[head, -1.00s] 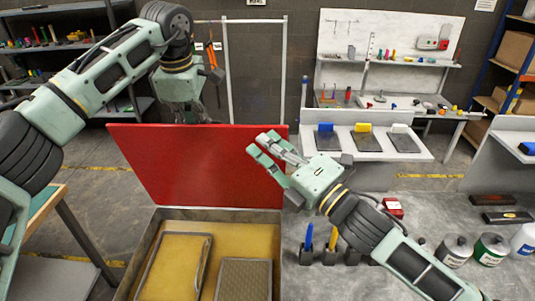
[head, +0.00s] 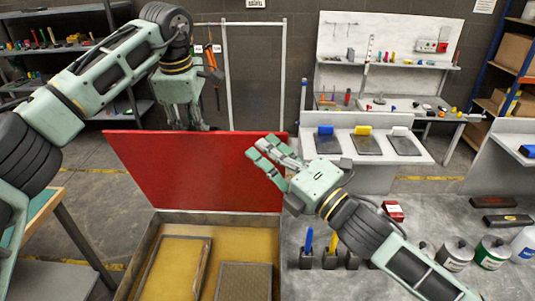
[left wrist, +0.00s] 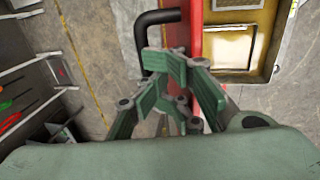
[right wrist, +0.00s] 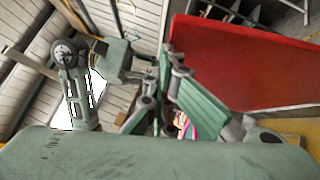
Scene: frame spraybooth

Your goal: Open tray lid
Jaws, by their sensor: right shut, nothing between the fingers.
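The red tray lid (head: 195,172) stands raised at the back edge of the tray (head: 150,240), its inner face toward me. The tray is open and shows a yellow inside with framed panels. My left gripper (head: 187,125) is behind the lid's top edge. In the left wrist view its fingers (left wrist: 182,62) are beside the black handle (left wrist: 146,45) on the lid's outer side; whether they touch or grip it is unclear. My right gripper (head: 267,150) is shut and empty in front of the lid's right part. The lid also shows in the right wrist view (right wrist: 240,65).
A grey bench (head: 400,220) with bottles and small holders is right of the tray. Another bench with three pads (head: 365,140) stands behind it. A wooden-edged table (head: 62,205) is at the left. Floor is clear left of the lid.

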